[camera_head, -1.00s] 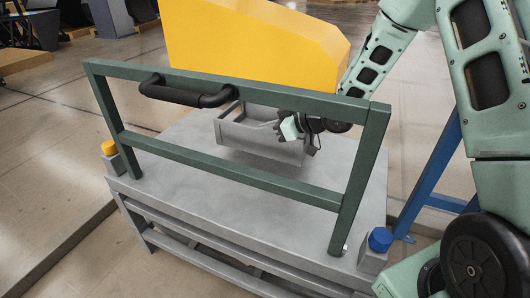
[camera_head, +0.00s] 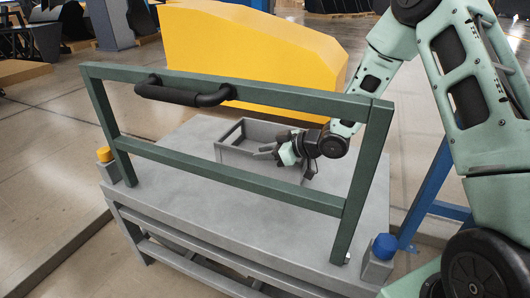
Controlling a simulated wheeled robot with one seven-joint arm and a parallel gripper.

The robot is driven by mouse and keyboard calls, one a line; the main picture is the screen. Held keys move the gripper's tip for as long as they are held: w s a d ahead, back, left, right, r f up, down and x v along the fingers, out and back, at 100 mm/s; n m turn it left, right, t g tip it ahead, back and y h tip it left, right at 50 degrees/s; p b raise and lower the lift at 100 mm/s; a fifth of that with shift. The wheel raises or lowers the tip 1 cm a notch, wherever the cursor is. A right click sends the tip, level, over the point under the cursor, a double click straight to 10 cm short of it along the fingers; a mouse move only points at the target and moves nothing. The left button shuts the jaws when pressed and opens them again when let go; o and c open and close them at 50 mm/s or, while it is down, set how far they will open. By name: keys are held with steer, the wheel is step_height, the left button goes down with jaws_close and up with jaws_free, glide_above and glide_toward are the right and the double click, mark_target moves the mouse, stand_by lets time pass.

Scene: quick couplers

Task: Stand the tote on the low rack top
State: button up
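The tote (camera_head: 232,152) is a grey open box with a raised bar, behind the green rail frame over the middle of the low rack top (camera_head: 180,140). The rack top is a flat grey plate. The tote looks level and at or very near the plate. The rail hides part of its lower edge, so I cannot tell whether it touches. My gripper (camera_head: 266,152) reaches in from the right, with its grey fingers at the tote's right part. The fingers are small and overlap the tote, so their grip is unclear.
The green rail frame (camera_head: 230,167) with a black handle (camera_head: 185,94) stands along the near side of the rack. A yellow post cap (camera_head: 104,153) and a blue one (camera_head: 385,246) mark the near corners. A large yellow block (camera_head: 245,55) stands behind. The plate's left part is clear.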

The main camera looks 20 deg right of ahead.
steer(key=shift+r, duration=0.2)
step_height(320, 180, up, 5)
steer(key=p, duration=0.4)
glide_above(301, 163)
steer(key=shift+r, duration=0.1)
